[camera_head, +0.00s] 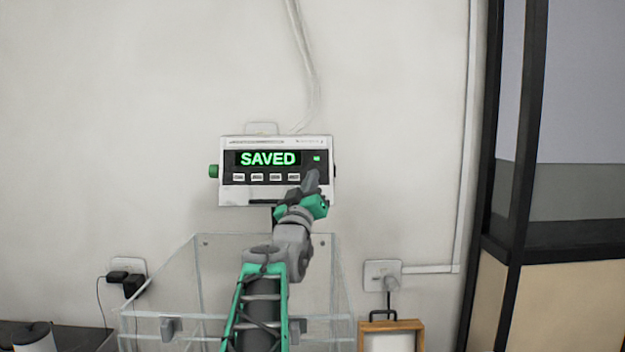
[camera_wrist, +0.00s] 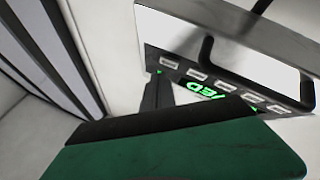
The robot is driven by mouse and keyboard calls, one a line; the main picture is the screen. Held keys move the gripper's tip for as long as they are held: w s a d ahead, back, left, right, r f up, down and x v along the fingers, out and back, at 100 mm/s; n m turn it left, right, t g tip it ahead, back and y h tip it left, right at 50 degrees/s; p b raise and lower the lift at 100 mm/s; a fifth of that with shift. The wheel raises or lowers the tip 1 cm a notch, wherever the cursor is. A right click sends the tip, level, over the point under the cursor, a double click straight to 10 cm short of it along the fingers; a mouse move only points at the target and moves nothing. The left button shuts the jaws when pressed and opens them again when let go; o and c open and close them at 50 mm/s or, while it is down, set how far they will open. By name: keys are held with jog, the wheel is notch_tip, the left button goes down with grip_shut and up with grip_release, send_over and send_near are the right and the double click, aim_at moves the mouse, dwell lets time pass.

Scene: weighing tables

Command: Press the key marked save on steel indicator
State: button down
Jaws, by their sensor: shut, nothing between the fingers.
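The steel indicator (camera_head: 226,193) is mounted at the wall in the head view. Its display (camera_head: 267,158) reads "SAVED" in green. A row of several light keys (camera_head: 257,177) lies under the display; their labels are too small to read. My gripper (camera_head: 312,180) is shut and empty, with its tip in front of the right end of the panel, right of the visible keys. I cannot tell whether it touches the panel. In the wrist view the indicator (camera_wrist: 225,45) appears tilted, with part of the green display text and several keys showing beyond my gripper.
A clear open-topped box (camera_head: 180,290) stands below the indicator, partly behind my arm. A wall socket (camera_head: 383,276) and a wood-framed item (camera_head: 391,326) are at the lower right. A dark-framed glazed partition (camera_head: 520,150) stands at the right. Black plugs (camera_head: 125,280) are at the left.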

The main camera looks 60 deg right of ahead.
jog(key=shift+s+a+r+b, duration=0.25)
jog(key=shift+s+a+b, duration=0.1)
jog(key=shift+a+b, duration=0.3)
jog(key=shift+s+a+r+b, duration=0.2)
jog(key=shift+s+a+b, duration=0.2)
jog(key=shift+a, duration=0.35)
jog(key=shift+s+a+r+b, duration=0.25)
jog(key=shift+s+a+b, duration=0.1)
jog(key=shift+a+b, duration=0.3)
